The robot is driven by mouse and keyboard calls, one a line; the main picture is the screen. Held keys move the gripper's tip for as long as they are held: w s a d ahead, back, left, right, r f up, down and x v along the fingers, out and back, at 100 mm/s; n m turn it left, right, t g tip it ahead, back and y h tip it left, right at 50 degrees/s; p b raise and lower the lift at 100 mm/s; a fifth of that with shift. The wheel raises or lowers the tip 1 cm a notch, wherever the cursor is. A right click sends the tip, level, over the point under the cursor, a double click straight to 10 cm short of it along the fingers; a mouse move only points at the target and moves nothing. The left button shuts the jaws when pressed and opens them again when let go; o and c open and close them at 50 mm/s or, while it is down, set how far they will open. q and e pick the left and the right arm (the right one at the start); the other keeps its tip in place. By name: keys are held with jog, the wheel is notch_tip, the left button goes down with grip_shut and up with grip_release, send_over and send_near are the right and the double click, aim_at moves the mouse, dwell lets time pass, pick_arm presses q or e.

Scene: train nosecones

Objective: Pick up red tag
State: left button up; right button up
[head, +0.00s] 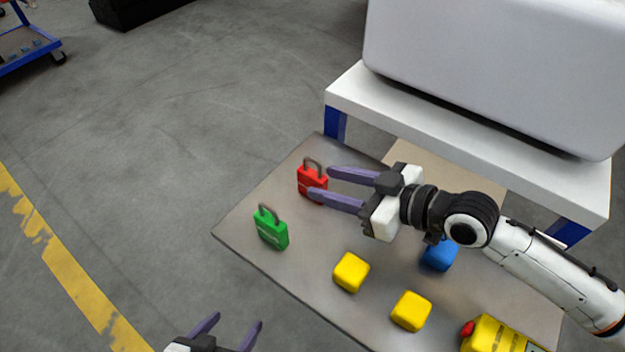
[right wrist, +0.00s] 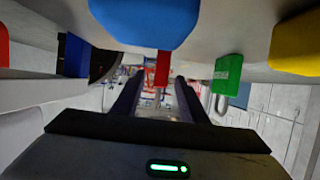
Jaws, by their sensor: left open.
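The red tag (head: 311,180), padlock-shaped with a grey shackle, stands upright at the far left part of the grey-brown board. It also shows in the right wrist view (right wrist: 162,69), upside down, between the lines of the two fingers. My right gripper (head: 320,183) is open, with its purple fingers pointing left. Its tips are at the tag's right side, the lower one overlapping the tag's lower edge. I cannot tell whether they touch it. In the right wrist view the gripper (right wrist: 158,88) holds nothing. My left gripper (head: 233,326) is open and empty at the bottom edge.
A green tag (head: 271,229) stands just nearer than the red one. Yellow blocks (head: 351,272) (head: 411,311), a blue block (head: 440,255) and a yellow item (head: 495,337) lie on the board (head: 310,265). A white platform (head: 460,140) bearing a large pale body (head: 490,70) stands behind.

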aim_at(312, 178)
jog(key=x, duration=0.4)
jog(key=shift+w+a, duration=0.25)
jog(key=shift+a, duration=0.1)
grip_shut()
jog(key=shift+r, duration=0.1)
